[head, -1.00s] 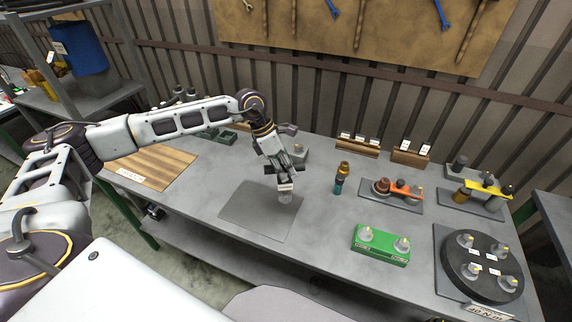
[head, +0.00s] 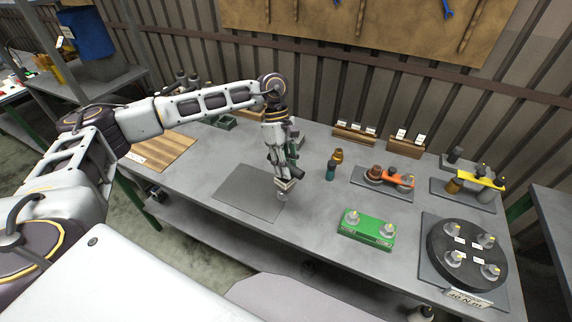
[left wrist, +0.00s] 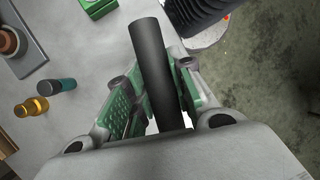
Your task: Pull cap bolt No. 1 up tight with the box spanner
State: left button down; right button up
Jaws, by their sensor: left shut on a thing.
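My left gripper (head: 284,183) is shut on a dark grey cylindrical bar (left wrist: 158,75), which looks like the box spanner. In the left wrist view the bar stands between the green finger pads. In the head view a short pale grey end (head: 283,196) shows below the fingers, by the right edge of the dark mat (head: 237,193). A black round plate (head: 463,273) at the right carries several grey pieces with yellow marks, perhaps the cap bolts. Their number labels are too small to read. The gripper is well left of this plate. My right gripper is out of view.
A green block (head: 366,231) with two grey pieces stands between gripper and plate. Behind are a teal cylinder (head: 331,171), an amber one (head: 338,155), a tray with an orange part (head: 386,180) and a tray with a yellow part (head: 482,178). Front bench left of the green block is clear.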

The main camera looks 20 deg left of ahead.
pick_arm(q)
jog(key=shift+s+d+r+m+g+y, duration=0.2)
jog(key=shift+m+g+y, duration=0.1)
jog(key=shift+m, duration=0.7)
jog(key=m, duration=0.1)
jog(key=m+y, duration=0.1)
jog(key=m, duration=0.1)
jog(key=shift+s+r+m+g, duration=0.1)
jog(key=shift+s+m+g, duration=0.1)
jog(key=shift+m+g, duration=0.15)
jog(key=m+y, duration=0.1)
jog(key=m, duration=0.2)
jog(key=shift+g+y, duration=0.25)
jog(key=shift+y, duration=0.05)
jog(key=shift+m+y, duration=0.3)
jog(key=shift+m, duration=0.45)
